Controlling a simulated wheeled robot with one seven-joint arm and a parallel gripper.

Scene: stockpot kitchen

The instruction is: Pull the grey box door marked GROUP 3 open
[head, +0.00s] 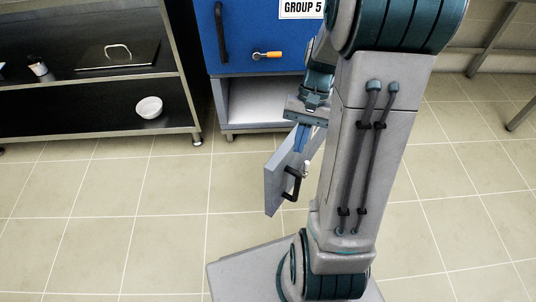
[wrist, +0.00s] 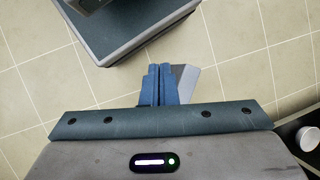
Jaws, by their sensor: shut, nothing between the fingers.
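The grey door (head: 278,187) stands swung out from the low grey box (head: 257,103), whose left part shows open and empty in the head view. A black handle (head: 292,184) is on the door's right-hand face. No GROUP 3 mark can be read; my arm hides the box's right part. My gripper (head: 301,141) is shut and empty, its blue fingers pointing down close to the door's upper part. I cannot tell whether they touch it. In the wrist view the fingers (wrist: 159,86) are together, with a grey piece beside them, probably the door.
A blue cabinet (head: 240,30) marked GROUP 5, with a black handle and an orange-handled latch (head: 267,55), sits above the box. A dark shelf rack (head: 85,88) at left holds a white bowl (head: 149,107) and a lidded pan (head: 118,55). The tiled floor left of the door is clear.

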